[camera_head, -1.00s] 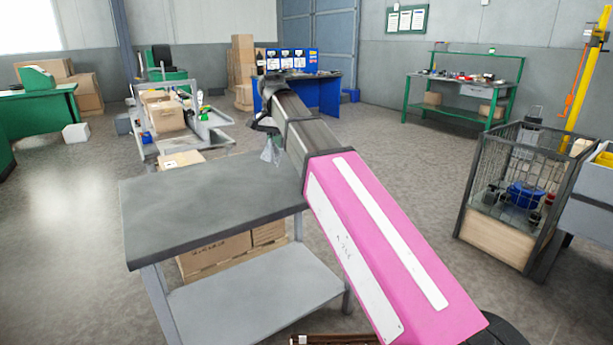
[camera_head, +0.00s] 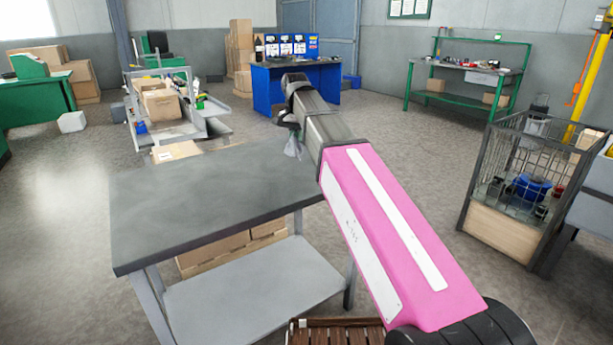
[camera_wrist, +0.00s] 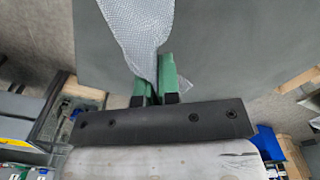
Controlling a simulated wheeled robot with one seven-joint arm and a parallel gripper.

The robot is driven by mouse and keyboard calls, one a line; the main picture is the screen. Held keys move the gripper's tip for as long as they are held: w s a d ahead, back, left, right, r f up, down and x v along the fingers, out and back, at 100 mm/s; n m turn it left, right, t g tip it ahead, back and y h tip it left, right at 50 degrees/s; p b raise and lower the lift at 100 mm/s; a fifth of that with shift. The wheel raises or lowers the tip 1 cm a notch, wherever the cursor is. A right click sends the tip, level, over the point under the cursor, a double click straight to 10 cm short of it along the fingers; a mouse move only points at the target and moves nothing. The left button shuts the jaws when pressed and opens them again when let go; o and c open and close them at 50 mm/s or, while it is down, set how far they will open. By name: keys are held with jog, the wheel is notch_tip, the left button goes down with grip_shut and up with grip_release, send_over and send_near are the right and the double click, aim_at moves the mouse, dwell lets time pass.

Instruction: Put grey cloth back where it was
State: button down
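The grey cloth (camera_wrist: 140,30) hangs from my gripper (camera_wrist: 157,80) in the wrist view. Its two green fingers are closed on a bunched part of the cloth, and the rest spreads out beyond them. In the head view the cloth (camera_head: 293,146) is a small grey piece hanging below my gripper (camera_head: 287,127), near the far right edge of the grey table (camera_head: 200,205). The fingers are too small to make out there. The table's visible top is bare. In the wrist view the grey tabletop (camera_wrist: 240,50) lies behind the cloth.
A wire-sided cart (camera_head: 510,235) stands at the right. Cardboard boxes (camera_head: 220,258) sit behind the table's lower shelf. A brown slatted crate (camera_head: 340,333) is at the bottom. A trolley with boxes (camera_head: 165,105), a blue desk (camera_head: 335,85) and a green workbench (camera_head: 465,75) stand farther back.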

jog(key=d+f, duration=0.1)
jog(key=w+d+f, duration=0.1)
jog(key=f, duration=0.1)
jog(key=w+d+f, duration=0.1)
jog(key=f, duration=0.1)
jog(key=shift+d+f, duration=0.25)
jog(key=shift+d, duration=0.05)
jog(key=shift+f, duration=0.5)
jog(key=c, duration=0.6)
grip_release()
jog(key=shift+r, duration=0.15)
notch_tip(320, 180, up, 11)
jog(key=shift+f, duration=0.2)
